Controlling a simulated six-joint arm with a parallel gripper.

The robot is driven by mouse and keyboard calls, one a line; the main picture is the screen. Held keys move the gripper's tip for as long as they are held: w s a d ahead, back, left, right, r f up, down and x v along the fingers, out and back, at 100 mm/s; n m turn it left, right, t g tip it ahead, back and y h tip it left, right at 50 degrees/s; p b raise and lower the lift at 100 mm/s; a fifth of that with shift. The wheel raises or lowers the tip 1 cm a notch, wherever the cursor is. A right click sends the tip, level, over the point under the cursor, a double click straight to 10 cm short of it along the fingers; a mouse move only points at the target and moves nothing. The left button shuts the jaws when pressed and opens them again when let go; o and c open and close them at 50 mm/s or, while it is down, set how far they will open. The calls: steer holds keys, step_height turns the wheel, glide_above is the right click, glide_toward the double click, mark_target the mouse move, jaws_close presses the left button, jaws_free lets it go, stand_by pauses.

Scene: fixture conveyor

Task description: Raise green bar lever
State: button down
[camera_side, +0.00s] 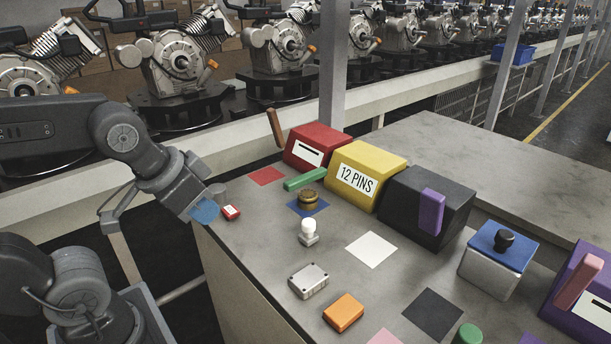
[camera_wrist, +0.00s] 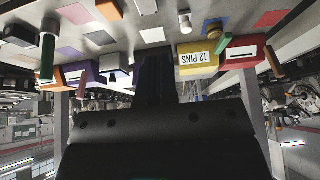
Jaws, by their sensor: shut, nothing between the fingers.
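The green bar lever (camera_side: 304,180) juts forward, lying low, from the left side of the yellow box (camera_side: 357,171) marked "12 PINS". In the wrist view, which is upside down, the lever (camera_wrist: 224,44) shows beside the yellow box (camera_wrist: 197,58). My gripper (camera_side: 206,212) is over the left edge of the table, apart from the lever and well to its left. In the wrist view my dark gripper (camera_wrist: 156,72) is shut and empty, and hides part of the row of boxes.
A red box (camera_side: 318,146) with a brown lever (camera_side: 275,128) stands left of the yellow box. A black box (camera_side: 425,205) stands right. A round brass piece (camera_side: 308,197), a white bulb (camera_side: 308,230) and a small red block (camera_side: 231,212) are on the table. A conveyor with engines runs behind.

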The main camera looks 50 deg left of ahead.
steer(key=c, duration=1.8)
jaws_free()
steer(key=shift+o, duration=0.6)
steer(key=shift+w+r, duration=0.15)
steer(key=shift+r, duration=0.05)
steer(key=o, duration=0.6)
steer(key=shift+g, duration=0.8)
steer(key=w+a+r, duration=0.1)
steer(key=w, duration=0.2)
steer(key=w+a+r, duration=0.1)
steer(key=w+r, duration=0.1)
steer(key=w, duration=0.1)
steer(key=w+a+r, duration=0.1)
steer(key=w, duration=0.2)
steer(key=shift+w+r, duration=0.3)
steer(key=shift+w, duration=0.1)
steer(key=shift+o, duration=1.2)
steer(key=w+a+g, duration=0.1)
steer(key=w+a, duration=0.3)
steer(key=w, duration=0.5)
steer(key=shift+w+a+r, duration=0.2)
steer(key=shift+w+a, duration=0.15)
steer(key=shift+w, duration=0.05)
steer(key=g, duration=0.3)
glide_above(295, 180)
step_height(295, 180, down, 11)
step_height(295, 180, down, 13)
steer(key=shift+w+r, duration=0.1)
steer(key=shift+r, duration=0.05)
jaws_close()
